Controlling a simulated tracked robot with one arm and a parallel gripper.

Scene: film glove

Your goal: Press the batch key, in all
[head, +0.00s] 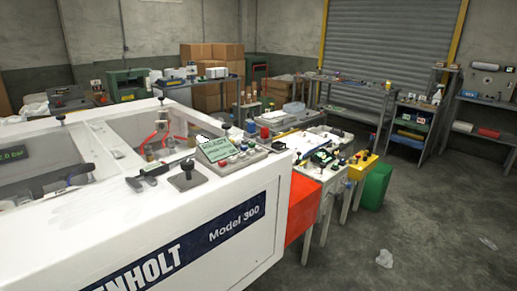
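A small sloped control panel (246,160) sits on the top right corner of a large white machine (205,213) marked "ENHOLT" and "Model 300". The panel has a lit green display (216,149) at its left and several small knobs or keys beside it, some red or pale. The lettering is too small to read, so I cannot tell which one is the batch key. My gripper does not show in this view.
A black lever (149,178) and a black knob (187,177) stand on the machine top left of the panel. A cluttered bench (322,165) adjoins on the right, with a red box (301,206) and green bin (376,186). Grey floor at right is mostly clear.

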